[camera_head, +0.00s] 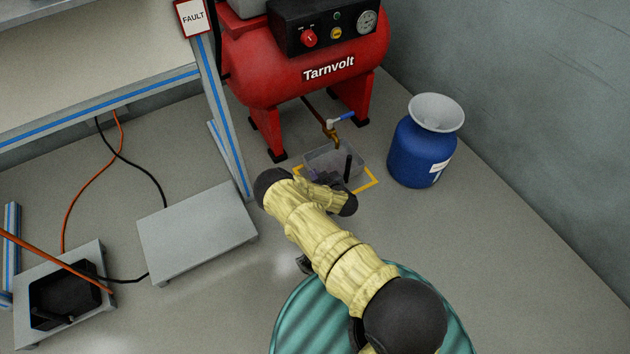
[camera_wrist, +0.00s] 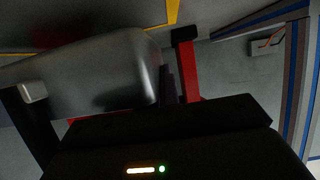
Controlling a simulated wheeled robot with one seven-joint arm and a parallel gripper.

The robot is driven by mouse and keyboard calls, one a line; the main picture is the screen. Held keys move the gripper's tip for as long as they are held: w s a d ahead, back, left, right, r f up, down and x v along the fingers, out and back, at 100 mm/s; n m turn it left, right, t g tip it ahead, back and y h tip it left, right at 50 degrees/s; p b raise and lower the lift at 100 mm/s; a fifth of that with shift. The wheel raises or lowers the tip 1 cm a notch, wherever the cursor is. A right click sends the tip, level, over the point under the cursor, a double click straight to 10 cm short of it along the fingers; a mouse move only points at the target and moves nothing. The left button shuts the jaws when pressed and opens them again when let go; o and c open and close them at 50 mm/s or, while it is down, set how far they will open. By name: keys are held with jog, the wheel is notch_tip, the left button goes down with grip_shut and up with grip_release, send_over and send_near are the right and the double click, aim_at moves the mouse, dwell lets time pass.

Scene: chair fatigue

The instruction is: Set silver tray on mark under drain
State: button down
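The silver tray (camera_head: 342,157) sits on the floor within the yellow square mark (camera_head: 368,184), below the brass drain (camera_head: 331,134) of the red compressor. My gripper (camera_head: 337,172) is low at the tray's near side and hides part of it. In the wrist view, the tray's grey, rounded wall (camera_wrist: 95,75) fills the left half. The fingers of my gripper (camera_wrist: 98,98) stand wide apart there, one dark finger at the left and one by the tray's right end. I see no clear grip on the tray; whether a finger touches it is unclear.
The red compressor (camera_head: 300,82) stands over the back of the mark, its legs close by. A blue container with a white funnel (camera_head: 436,112) stands right of the mark. A grey platform (camera_head: 197,232) and a bench leg (camera_head: 228,125) are to the left. A teal ribbed round thing (camera_head: 300,318) is in front.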

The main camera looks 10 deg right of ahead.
notch_tip(320, 180, down, 3)
jog(key=shift+f+b, duration=0.1)
jog(key=shift+b, duration=0.75)
jog(key=c, duration=1.6)
grip_release()
jog(key=shift+c, duration=0.2)
jog(key=shift+s+r+p, duration=0.2)
jog(key=shift+r+p, duration=0.1)
jog(key=p+v, duration=0.6)
jog(key=v, duration=0.4)
jog(key=shift+s+d+r+p, duration=0.1)
jog(key=shift+r+p, duration=0.1)
jog(key=shift+p, duration=0.1)
jog(key=shift+s+d, duration=0.15)
jog(key=shift+s, duration=0.45)
